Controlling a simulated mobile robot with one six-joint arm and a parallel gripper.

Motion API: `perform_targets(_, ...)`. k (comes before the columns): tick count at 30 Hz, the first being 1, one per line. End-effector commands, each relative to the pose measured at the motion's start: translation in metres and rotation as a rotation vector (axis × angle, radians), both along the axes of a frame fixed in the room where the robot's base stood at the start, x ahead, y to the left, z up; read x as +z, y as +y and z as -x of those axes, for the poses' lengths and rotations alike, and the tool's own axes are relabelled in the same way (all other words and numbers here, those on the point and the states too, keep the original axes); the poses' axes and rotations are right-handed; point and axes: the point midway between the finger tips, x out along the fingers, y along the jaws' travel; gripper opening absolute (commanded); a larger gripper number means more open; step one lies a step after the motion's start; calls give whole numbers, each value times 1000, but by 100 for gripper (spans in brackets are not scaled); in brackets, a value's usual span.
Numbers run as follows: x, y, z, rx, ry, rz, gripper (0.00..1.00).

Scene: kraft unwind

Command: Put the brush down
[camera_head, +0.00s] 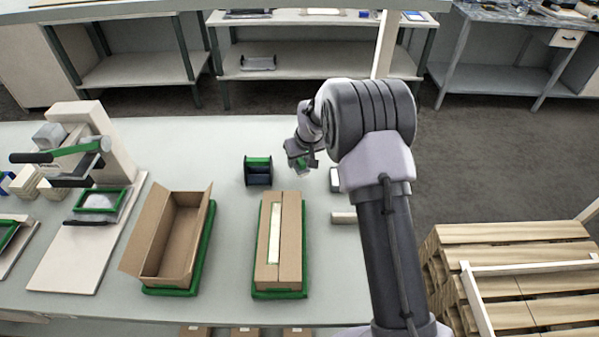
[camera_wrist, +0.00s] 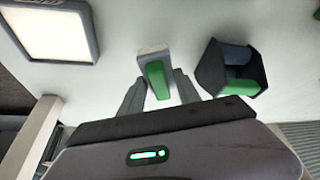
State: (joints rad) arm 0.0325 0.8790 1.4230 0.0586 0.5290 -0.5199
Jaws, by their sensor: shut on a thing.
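The brush (camera_wrist: 157,78) is a small block with a green face, grey sides and a pale end. In the wrist view it sits between the two fingers of my gripper (camera_wrist: 160,90), which is shut on it. The brush shows there only as a small green patch, partly hidden by the gripper. The holder also shows right of the brush in the wrist view (camera_wrist: 212,70), apart from it. I cannot tell the brush's height above the table.
A closed carton (camera_head: 291,240) with a pale strip lies on a green tray in front. An open carton (camera_head: 180,240) stands left of it. A small dark-edged device (camera_head: 335,180) and a pale block (camera_head: 344,218) lie to the right. Bare table (camera_head: 215,150) shows left of the holder.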

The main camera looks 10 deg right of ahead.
Motion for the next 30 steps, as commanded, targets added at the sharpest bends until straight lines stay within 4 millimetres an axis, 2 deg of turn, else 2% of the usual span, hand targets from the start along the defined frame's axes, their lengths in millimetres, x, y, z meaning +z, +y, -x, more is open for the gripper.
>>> perform_targets(3, -29, 0, 1, -1, 2, -1, 7)
perform_targets(5, -39, 0, 1, 0, 2, -1, 7)
perform_targets(16, -43, 0, 0, 1, 0, 0, 7)
perform_targets(17, -42, 0, 0, 0, 0, 0, 45)
perform_targets(19, -41, 0, 0, 1, 0, 0, 59)
perform_targets(28, -40, 0, 0, 1, 0, -1, 61)
perform_targets(30, -34, 0, 1, 1, 0, -1, 61)
